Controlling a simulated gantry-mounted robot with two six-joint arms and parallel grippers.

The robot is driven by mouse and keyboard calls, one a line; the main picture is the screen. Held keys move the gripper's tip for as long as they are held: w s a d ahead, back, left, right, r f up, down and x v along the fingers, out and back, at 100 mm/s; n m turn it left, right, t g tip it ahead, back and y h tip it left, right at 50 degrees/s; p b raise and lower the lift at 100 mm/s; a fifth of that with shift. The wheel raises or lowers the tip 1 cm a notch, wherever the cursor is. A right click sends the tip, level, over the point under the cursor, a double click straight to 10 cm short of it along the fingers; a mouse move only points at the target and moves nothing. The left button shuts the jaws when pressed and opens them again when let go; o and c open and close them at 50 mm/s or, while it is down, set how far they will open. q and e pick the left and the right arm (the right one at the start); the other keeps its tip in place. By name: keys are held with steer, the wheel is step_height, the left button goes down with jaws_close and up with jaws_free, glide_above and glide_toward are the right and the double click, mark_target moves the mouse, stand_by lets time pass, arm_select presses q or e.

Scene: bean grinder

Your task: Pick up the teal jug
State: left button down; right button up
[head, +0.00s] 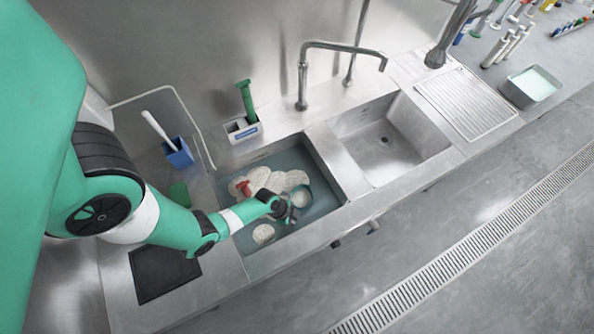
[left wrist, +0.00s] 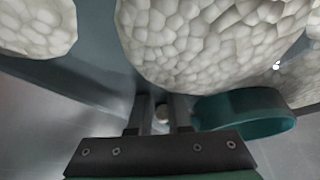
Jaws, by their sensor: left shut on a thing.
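The teal jug (head: 300,196) is in the left sink basin, among pale foam clumps and partly hidden by my gripper. In the left wrist view, its curved teal wall (left wrist: 250,112) shows at the right, against the right finger. My left gripper (head: 288,212) reaches down into the basin from the left. In the left wrist view, its two fingers (left wrist: 164,114) are close together and shut on the jug's edge. The exact contact is mostly hidden. My right gripper is in neither view.
Pale foam clumps (head: 264,233) float in the water-filled left basin (head: 331,188). A red item (head: 243,187) lies there too. The right basin (head: 388,146) looks empty. A tall tap (head: 302,80) stands behind. A blue holder (head: 179,155) with a white-handled brush stands left.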

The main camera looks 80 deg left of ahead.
arm_select(q)
step_height(320, 180, up, 8)
steer(key=p, duration=0.4)
steer(key=shift+r+p, duration=0.15)
steer(key=shift+p, duration=0.2)
steer(key=shift+r+p, duration=0.35)
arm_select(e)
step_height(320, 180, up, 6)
